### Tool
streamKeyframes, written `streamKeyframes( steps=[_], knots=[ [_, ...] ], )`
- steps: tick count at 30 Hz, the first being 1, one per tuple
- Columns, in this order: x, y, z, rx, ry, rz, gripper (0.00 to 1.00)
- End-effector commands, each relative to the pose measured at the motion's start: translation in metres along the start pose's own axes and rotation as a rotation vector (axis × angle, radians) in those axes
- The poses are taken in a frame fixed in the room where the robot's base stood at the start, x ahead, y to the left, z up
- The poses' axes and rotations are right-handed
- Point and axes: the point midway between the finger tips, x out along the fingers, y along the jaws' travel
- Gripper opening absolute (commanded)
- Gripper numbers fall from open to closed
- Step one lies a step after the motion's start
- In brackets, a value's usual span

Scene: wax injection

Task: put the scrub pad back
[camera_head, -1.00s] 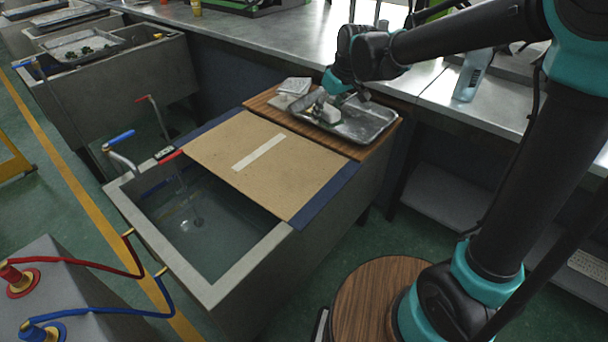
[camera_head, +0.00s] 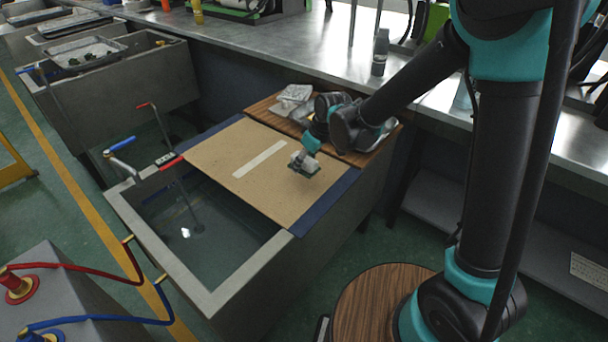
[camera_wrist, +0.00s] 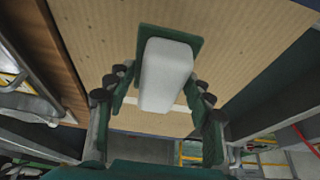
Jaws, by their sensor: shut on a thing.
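The scrub pad (camera_head: 303,166) is a white block with a green layer. It also shows in the wrist view (camera_wrist: 166,76), between my fingers with its green layer away from the camera. My gripper (camera_head: 308,157) is shut on it, seen in the wrist view (camera_wrist: 163,88) with a finger at each side. The pad is over the right part of the tan board (camera_head: 225,160), which has a pale strip (camera_head: 260,158). I cannot tell whether the pad touches the board. The metal tray (camera_head: 388,127) on the brown wooden board (camera_head: 262,110) is mostly hidden behind my arm.
A folded grey cloth (camera_head: 294,95) lies at the back of the wooden board. The stone sink (camera_head: 205,285) with water is open at the front left. A long metal counter (camera_head: 290,55) runs behind, with a dark bottle (camera_head: 380,52) on it.

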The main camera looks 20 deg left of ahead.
Motion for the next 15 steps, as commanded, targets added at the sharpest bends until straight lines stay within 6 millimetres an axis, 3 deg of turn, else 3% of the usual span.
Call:
streamKeyframes(
  steps=[15],
  knots=[
    [0.048, 0.000, 0.019, 0.000, 0.000, 0.000, 0.11]
  ],
)
